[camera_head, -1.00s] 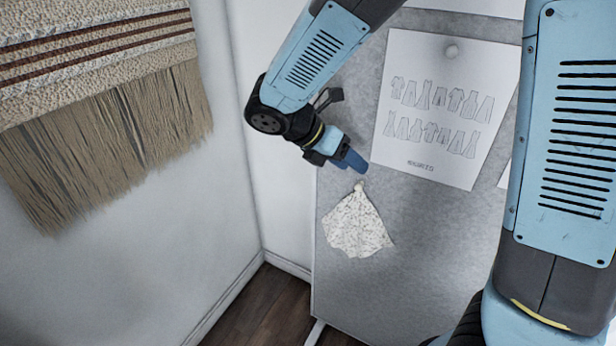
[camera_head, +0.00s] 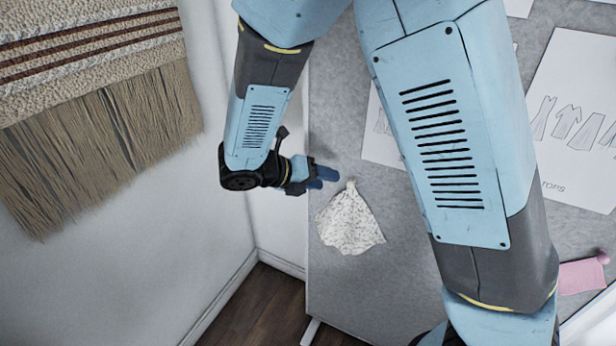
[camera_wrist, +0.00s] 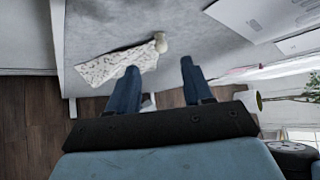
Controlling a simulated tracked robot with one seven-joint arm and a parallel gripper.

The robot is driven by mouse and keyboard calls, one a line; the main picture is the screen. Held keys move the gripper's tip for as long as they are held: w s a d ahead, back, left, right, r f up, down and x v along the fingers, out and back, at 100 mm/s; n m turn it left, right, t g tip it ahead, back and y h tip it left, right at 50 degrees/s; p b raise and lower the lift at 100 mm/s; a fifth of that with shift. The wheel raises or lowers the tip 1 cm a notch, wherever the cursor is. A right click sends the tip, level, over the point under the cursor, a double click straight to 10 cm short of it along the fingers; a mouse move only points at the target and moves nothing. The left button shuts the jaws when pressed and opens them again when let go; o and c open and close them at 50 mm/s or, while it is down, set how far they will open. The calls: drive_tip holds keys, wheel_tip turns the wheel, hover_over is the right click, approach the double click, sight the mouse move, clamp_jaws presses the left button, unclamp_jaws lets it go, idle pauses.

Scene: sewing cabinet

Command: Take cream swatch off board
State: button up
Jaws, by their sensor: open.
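The cream swatch (camera_head: 350,224), a pale speckled cloth, hangs by its top corner on the grey board (camera_head: 385,275) in the head view. In the wrist view the swatch (camera_wrist: 118,64) lies ahead of the fingers, with a pale round pin (camera_wrist: 160,42) at its corner. My gripper (camera_head: 328,178) is at the left of the swatch's top corner, fingers pointing right toward it. In the wrist view my gripper (camera_wrist: 158,80) is open and empty, with the pin beyond the gap between the blue fingers. I cannot tell whether a finger touches the cloth.
Paper pattern sheets (camera_head: 578,120) are on the board at the right, partly behind my arm. A pink swatch (camera_head: 583,276) hangs at the lower right. A fringed woven hanging (camera_head: 95,130) covers the left wall. Dark wood floor (camera_head: 262,305) shows below.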

drive_tip(key=x, duration=0.7)
drive_tip(key=shift+w+d+f, duration=0.1)
drive_tip(key=shift+d, duration=0.05)
clamp_jaws()
idle(0.3)
drive_tip(key=shift+s+a, duration=0.35)
drive_tip(key=shift+s, duration=0.4)
drive_tip(key=shift+s+a, duration=0.35)
drive_tip(key=shift+s, duration=0.35)
drive_tip(key=s+a, duration=0.4)
drive_tip(key=s, duration=0.5)
idle(0.8)
